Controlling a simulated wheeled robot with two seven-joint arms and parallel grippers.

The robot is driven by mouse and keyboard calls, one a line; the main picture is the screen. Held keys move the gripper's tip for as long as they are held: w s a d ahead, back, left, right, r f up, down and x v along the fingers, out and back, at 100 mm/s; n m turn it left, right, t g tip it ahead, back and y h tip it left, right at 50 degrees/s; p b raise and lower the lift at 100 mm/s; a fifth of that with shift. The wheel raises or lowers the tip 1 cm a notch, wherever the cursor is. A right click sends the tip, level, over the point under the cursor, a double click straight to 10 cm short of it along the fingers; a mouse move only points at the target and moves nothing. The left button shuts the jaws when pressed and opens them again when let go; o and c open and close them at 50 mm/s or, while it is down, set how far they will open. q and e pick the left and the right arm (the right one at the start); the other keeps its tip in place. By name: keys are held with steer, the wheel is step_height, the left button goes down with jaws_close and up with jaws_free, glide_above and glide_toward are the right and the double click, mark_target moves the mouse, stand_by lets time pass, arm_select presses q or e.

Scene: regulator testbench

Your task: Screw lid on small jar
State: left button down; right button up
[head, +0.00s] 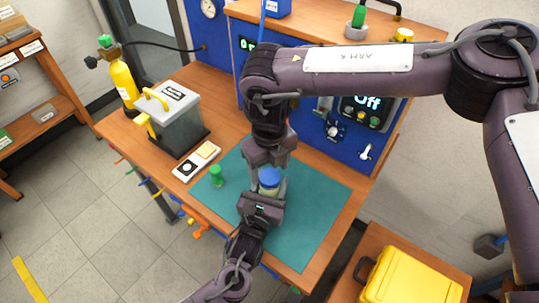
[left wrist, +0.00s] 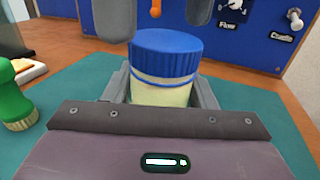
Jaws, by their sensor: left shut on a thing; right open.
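A small jar with a cream body (left wrist: 163,95) stands upright between the fingers of my left gripper (head: 266,194), which is shut on it. A blue ribbed lid (left wrist: 167,50) sits on top of the jar; it also shows in the head view (head: 269,176). A thin blue ring runs round the jar just below the lid. I cannot tell how tight the lid is. My right gripper (head: 267,160) is open and points down at the lid from above and behind. Its two grey fingers (left wrist: 158,14) show apart at the top of the left wrist view, above the lid.
The jar is over a teal mat (head: 318,205) on a wooden bench. A green-topped object (head: 216,174) stands left of the jar, with a white device (head: 197,161) and a grey box (head: 178,120) beyond. A blue panel (head: 308,122) with knobs rises behind. The mat's right side is clear.

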steer(key=shift+f, duration=1.05)
